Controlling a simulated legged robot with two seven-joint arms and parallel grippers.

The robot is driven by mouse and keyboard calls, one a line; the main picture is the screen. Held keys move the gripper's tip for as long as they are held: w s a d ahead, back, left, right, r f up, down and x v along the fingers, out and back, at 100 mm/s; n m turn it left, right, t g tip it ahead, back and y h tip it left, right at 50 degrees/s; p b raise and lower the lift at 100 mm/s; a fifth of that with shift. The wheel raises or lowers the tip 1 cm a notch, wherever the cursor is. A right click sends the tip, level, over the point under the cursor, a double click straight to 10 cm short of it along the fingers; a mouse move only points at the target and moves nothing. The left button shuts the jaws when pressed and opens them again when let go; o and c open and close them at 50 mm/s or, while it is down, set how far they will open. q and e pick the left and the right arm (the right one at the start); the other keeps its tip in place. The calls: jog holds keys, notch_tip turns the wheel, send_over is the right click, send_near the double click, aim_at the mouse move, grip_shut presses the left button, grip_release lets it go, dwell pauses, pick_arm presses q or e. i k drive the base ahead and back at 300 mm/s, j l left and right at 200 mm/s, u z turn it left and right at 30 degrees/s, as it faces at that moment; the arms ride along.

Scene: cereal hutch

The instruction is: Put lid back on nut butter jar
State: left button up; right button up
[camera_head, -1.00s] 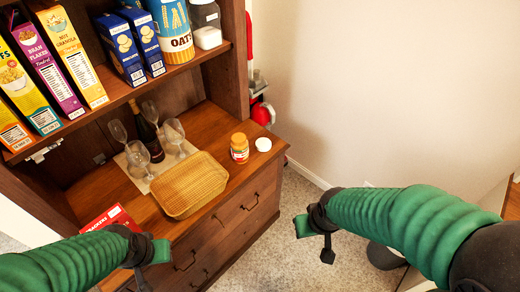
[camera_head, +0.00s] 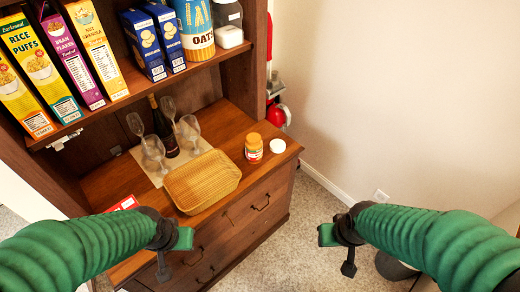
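The nut butter jar (camera_head: 254,148), with an orange top and a red and yellow label, stands upright on the wooden counter (camera_head: 228,120) near its right end. The round white lid (camera_head: 278,146) lies on the counter just right of the jar, apart from it. My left gripper (camera_head: 172,250) is in front of the hutch at lower left, with its green and black fingers apart and nothing visible between them. My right gripper (camera_head: 338,250) hangs over the floor to the right of the hutch, fingers apart and empty. Both are well short of the jar and lid.
A wicker basket (camera_head: 202,180) sits left of the jar. Several wine glasses and a dark bottle (camera_head: 163,128) stand on a mat behind it. A red box (camera_head: 124,203) lies at the counter's left. A shelf (camera_head: 130,88) with cereal boxes overhangs the back.

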aim_at(254, 144)
jog(key=i+l+u, duration=0.15)
jog(key=u, duration=0.3)
jog(key=i+l+u, duration=0.1)
jog(key=u, duration=0.4)
jog(key=l+u, duration=0.25)
jog(key=u, duration=0.2)
jog(key=i+l+u, duration=0.2)
jog(key=l, duration=0.75)
jog(key=l+u, duration=0.2)
jog(key=l, duration=0.75)
